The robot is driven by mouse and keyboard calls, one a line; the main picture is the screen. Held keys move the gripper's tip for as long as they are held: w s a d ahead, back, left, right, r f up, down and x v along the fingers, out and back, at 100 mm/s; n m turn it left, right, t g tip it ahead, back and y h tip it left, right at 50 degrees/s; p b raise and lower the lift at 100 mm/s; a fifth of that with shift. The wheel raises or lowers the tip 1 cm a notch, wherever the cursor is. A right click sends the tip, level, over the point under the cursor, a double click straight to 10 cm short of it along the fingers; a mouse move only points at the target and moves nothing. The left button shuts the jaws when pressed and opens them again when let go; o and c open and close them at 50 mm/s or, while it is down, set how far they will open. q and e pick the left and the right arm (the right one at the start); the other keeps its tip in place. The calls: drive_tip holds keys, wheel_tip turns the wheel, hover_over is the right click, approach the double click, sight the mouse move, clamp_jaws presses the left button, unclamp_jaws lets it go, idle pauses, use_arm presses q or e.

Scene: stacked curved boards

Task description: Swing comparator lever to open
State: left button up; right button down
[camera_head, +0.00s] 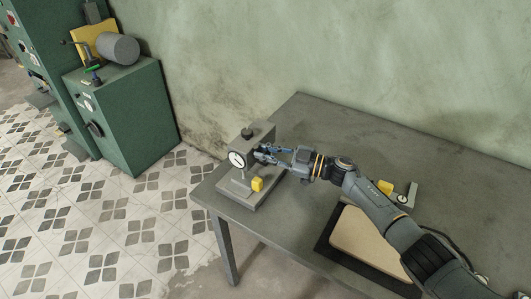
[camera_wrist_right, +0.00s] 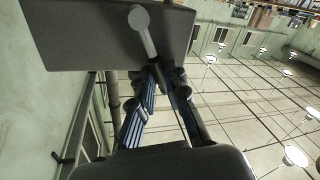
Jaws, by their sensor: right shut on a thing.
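The comparator is a grey stand (camera_head: 262,135) with a round white dial (camera_head: 237,159) on the table's left end. A small yellow block (camera_head: 257,184) sits on its base. My right gripper (camera_head: 266,152) reaches in from the right at the stand's side. In the right wrist view, the comparator lever (camera_wrist_right: 145,36) is a pale rod with a round end, slanting down across the dark stand body. The right fingertips (camera_wrist_right: 168,76) are shut on its lower end. The lever is hidden by the gripper in the head view. My left gripper is not in view.
The grey table (camera_head: 310,115) has bare room behind my right arm. A beige board (camera_head: 362,238) on a dark mat and a small gauge (camera_head: 404,198) lie near the arm. A green cabinet (camera_head: 135,115) stands apart at the left.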

drive_tip(key=c, duration=1.6)
unclamp_jaws()
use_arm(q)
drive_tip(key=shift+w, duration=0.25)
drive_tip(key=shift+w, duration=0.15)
use_arm(e)
drive_tip(key=shift+d, duration=0.1)
drive_tip(key=v, duration=1.1)
drive_tip(key=shift+s+d, duration=0.15)
drive_tip(key=shift+d, duration=0.25)
